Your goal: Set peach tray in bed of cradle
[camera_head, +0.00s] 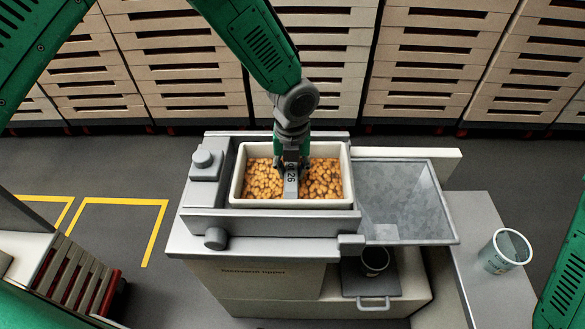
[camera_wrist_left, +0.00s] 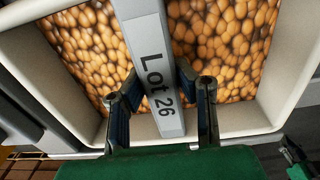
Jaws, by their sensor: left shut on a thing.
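The peach tray (camera_head: 260,150) is a cream, open box of orange-peach sweets with a grey "Lot 26" bar (camera_head: 291,188) across its middle. It lies level within the grey cradle (camera_head: 280,223) on top of the tipper; I cannot tell whether its underside rests on the bed. My left gripper (camera_head: 291,165) comes from above and is shut on the bar. The left wrist view shows the gripper's fingers (camera_wrist_left: 158,88) on both sides of the bar (camera_wrist_left: 148,55), with sweets around it. The tray hides the cradle's bed.
A grey metal chute (camera_head: 405,200) adjoins the cradle on the right. A cup (camera_head: 374,262) stands below it, and another cup (camera_head: 506,250) stands on the grey side table (camera_head: 490,295). Stacked cream trays (camera_head: 430,60) line the back. A slatted red-edged crate (camera_head: 75,275) is at lower left.

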